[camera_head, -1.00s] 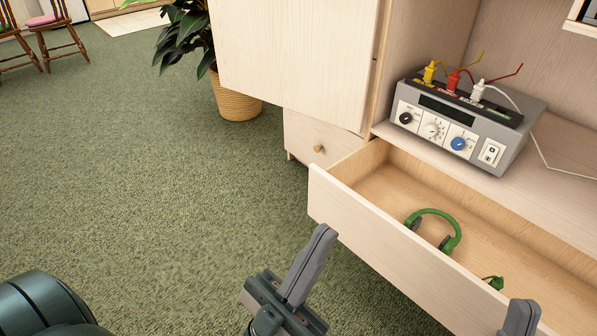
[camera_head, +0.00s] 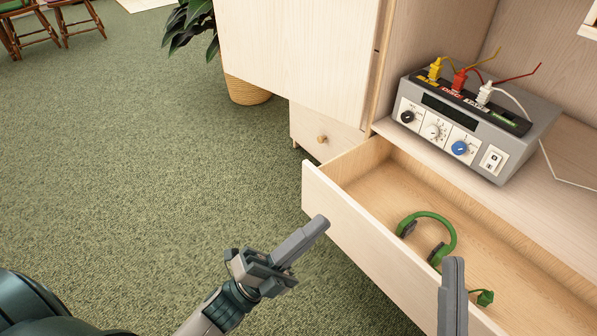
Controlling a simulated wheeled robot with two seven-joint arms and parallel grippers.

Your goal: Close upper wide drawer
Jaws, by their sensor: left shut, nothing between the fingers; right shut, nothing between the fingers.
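The upper wide drawer (camera_head: 345,220) is pulled out of the light wood cabinet, its interior visible from above. Green headphones (camera_head: 452,235) lie inside, with a small green piece (camera_head: 484,297) nearer the right. My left gripper (camera_head: 318,226) is shut and empty, pointing right, its tip overlapping the left part of the drawer front in the picture. I cannot tell whether it touches. My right gripper (camera_head: 453,264) is shut and empty, pointing up, its tip overlapping the drawer's front rim. Contact there is unclear too. The drawer's right end is out of frame.
A grey device (camera_head: 468,125) with knobs and yellow, red and white plugs stands on the shelf above the drawer. A cabinet door (camera_head: 295,60) is left of it, above a smaller shut drawer (camera_head: 318,138). A potted plant (camera_head: 246,92) stands behind. Green carpet (camera_head: 150,170) is clear at left.

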